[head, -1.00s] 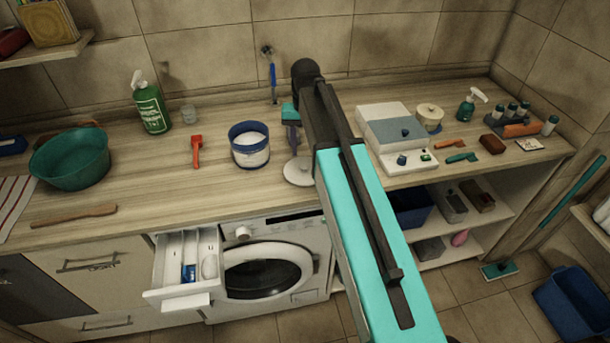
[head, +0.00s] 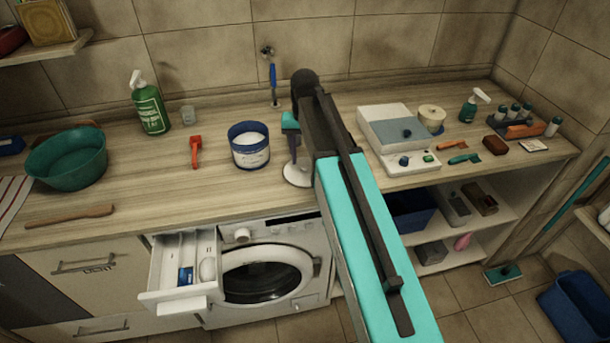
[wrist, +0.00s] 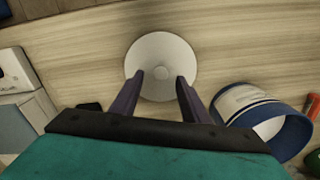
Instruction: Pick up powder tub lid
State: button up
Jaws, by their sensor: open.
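The powder tub lid (head: 297,174) is a pale round disc lying on the wooden counter, right of the blue-rimmed powder tub (head: 250,146). In the wrist view the lid (wrist: 160,52) shows as a whitish disc with a small knob in its middle, and the tub (wrist: 264,116) stands to the lower right. My gripper (head: 294,165) is over the lid in the head view. In the wrist view its two dark purple fingers (wrist: 157,88) are apart, with their tips at the lid's near part and nothing held. Whether the fingertips touch the lid is unclear.
A red scoop (head: 196,151) lies left of the tub. A white device (head: 398,140) stands on the counter to the right. The detergent drawer (head: 182,270) below is pulled out. The counter front between scoop and wooden spatula (head: 71,216) is clear.

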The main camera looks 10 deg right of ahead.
jog(key=shift+f+b, duration=0.75)
jog(key=shift+f, duration=0.65)
grip_shut()
jog(key=shift+r, duration=0.1)
jog(key=shift+r+p, duration=1.4)
jog(key=shift+r, duration=0.3)
jog(key=shift+s+a+r, duration=0.1)
jog(key=shift+s+a, duration=0.05)
jog(key=shift+a, duration=0.05)
jog(key=s+a+p, duration=0.1)
jog(key=s+a, duration=0.2)
jog(key=s+a+p, duration=0.1)
jog(key=s+a, duration=0.3)
jog(key=s+a+r+p, duration=0.1)
jog(key=s+a, duration=0.3)
jog(key=shift+r+p, duration=0.1)
jog(key=shift+p, duration=0.2)
